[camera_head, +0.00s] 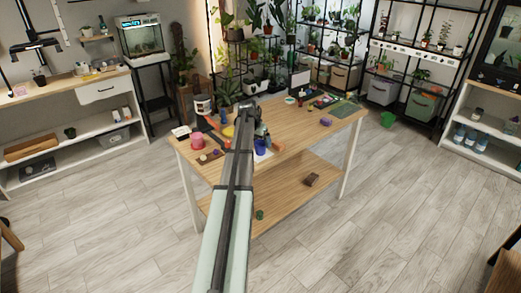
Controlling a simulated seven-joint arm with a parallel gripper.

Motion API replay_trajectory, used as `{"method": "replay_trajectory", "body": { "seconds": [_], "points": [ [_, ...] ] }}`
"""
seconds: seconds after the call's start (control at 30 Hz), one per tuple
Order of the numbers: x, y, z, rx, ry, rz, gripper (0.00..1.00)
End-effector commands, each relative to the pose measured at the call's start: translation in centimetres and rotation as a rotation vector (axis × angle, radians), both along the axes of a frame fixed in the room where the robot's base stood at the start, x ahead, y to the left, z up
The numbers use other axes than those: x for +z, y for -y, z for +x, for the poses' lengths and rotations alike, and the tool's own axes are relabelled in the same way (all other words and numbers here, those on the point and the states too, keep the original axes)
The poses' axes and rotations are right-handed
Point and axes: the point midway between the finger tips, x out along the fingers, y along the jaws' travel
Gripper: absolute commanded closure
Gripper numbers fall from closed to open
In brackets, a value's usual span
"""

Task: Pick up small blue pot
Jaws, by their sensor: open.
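A small blue pot (261,144) stands on the wooden table (300,132), just right of my arm. My arm reaches from the bottom of the view out over the table and partly covers what lies behind it. My gripper (247,104) is at the arm's far end, past the blue pot and towards the table's back edge. It is small in this view and its fingers are hard to make out. Nothing can be seen held in it, and it is apart from the pot.
A purple item (326,122) and a green mat (341,108) lie to the right. A brown item (311,180) is on the lower shelf. The table's front right is mostly clear.

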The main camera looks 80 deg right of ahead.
Motion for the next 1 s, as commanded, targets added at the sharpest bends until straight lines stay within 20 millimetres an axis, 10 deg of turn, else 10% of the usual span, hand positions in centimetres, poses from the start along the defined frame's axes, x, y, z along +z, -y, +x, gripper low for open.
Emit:
{"method": "replay_trajectory", "body": {
  "seconds": [0.73, 1.0],
  "points": [
    [-4.8, 1.8, -1.2, 0.001, 0.0, -0.002, 0.09],
    [-4.7, 1.8, -1.1, 0.001, 0.0, -0.002, 0.33]
  ]
}}
